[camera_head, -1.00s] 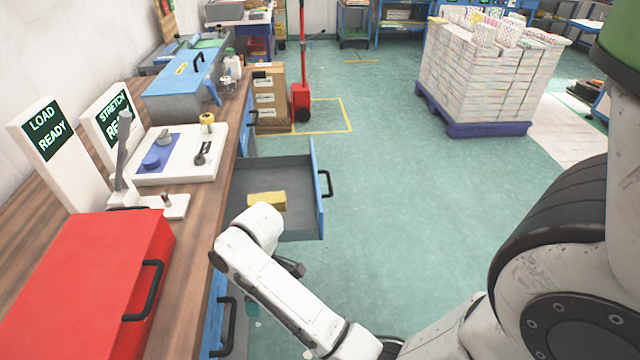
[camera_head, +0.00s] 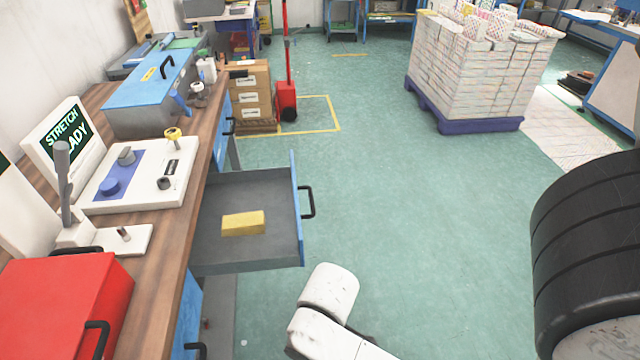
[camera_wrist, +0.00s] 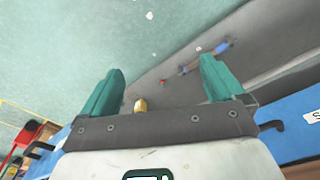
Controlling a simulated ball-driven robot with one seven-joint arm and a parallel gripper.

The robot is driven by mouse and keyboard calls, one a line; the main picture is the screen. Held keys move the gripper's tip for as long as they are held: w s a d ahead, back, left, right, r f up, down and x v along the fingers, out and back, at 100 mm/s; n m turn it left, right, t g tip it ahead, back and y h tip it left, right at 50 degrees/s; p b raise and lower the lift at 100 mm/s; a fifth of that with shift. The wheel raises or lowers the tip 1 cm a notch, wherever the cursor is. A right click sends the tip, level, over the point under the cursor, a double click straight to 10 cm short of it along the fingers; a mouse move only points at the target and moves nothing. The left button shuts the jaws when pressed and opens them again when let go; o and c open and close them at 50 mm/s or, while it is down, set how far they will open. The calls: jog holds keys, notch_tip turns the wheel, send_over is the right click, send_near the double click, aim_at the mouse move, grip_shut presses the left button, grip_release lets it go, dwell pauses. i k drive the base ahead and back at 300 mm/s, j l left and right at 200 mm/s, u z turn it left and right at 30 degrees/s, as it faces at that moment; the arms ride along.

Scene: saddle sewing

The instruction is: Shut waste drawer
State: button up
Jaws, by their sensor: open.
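The waste drawer (camera_head: 222,196) stands pulled out from under the workbench in the head view. Its grey tray holds a yellow block (camera_head: 243,223). Its blue front (camera_head: 297,222) carries a black handle (camera_head: 308,202) facing the aisle. My white arm shows at the bottom of the head view, in front of the drawer and apart from it; its gripper end is hidden there. In the wrist view my gripper (camera_wrist: 160,72) has two teal fingers spread wide with nothing held between them. It points toward the floor and a grey surface.
The wooden bench (camera_head: 160,262) runs along the left, with a red box (camera_head: 60,305) and a white control panel (camera_head: 140,170) on it. A red pallet jack (camera_head: 287,95) and cardboard boxes (camera_head: 248,90) stand beyond the drawer. The green floor (camera_head: 400,220) right of the drawer is clear.

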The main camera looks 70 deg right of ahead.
aim_at(273, 191)
jog(key=l+z, duration=0.25)
jog(key=l, duration=0.2)
jog(key=i+l+z, duration=0.1)
jog(key=l+z, duration=0.2)
jog(key=l, duration=0.15)
jog(key=i+l+z, duration=0.25)
jog(key=l, duration=0.2)
jog(key=k+l, duration=0.05)
jog(key=k, duration=0.05)
